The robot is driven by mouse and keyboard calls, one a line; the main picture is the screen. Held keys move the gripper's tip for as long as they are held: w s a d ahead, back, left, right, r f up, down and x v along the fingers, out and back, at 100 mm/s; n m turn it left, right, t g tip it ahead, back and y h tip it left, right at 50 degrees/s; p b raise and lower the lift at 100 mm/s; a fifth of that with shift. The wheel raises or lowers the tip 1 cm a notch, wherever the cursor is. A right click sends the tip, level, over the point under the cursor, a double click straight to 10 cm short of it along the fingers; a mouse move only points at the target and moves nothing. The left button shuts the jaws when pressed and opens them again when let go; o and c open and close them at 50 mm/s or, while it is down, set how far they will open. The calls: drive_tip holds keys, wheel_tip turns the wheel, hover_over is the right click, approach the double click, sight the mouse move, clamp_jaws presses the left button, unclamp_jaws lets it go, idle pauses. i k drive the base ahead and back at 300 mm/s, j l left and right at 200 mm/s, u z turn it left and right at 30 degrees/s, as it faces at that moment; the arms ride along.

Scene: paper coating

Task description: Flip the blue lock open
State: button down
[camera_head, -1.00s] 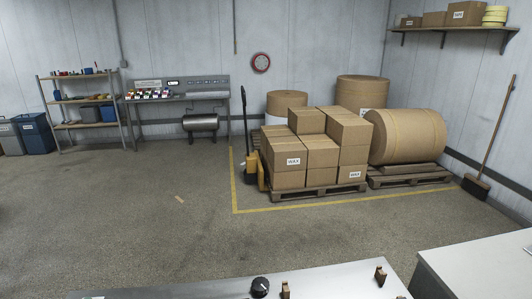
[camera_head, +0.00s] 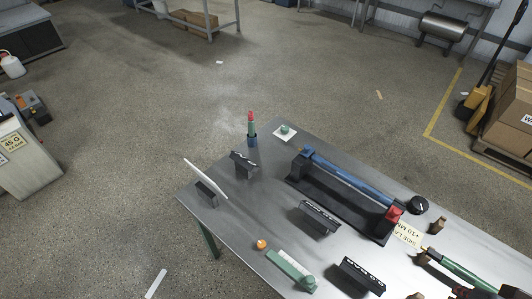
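A long blue bar (camera_head: 345,178) lies along a black trough-like holder (camera_head: 335,207) on the metal table. A small blue block (camera_head: 307,153) sits at its far left end, and a red block (camera_head: 395,214) is at its near right end. The blue block may be the blue lock. The view is too small to tell whether it is open or shut. My gripper is not in view.
Open floor (camera_head: 130,160) lies left of the table.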

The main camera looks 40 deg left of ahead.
sight(308, 149)
drive_tip(key=u, duration=1.2)
drive_tip(key=i+j+z, duration=0.1)
drive_tip(key=j, duration=0.3)
drive_tip(key=i+j, duration=0.1)
drive_tip(key=j, duration=0.3)
drive_tip(key=i+j+z, duration=0.15)
drive_tip(key=j, duration=0.25)
drive_tip(key=k, duration=0.05)
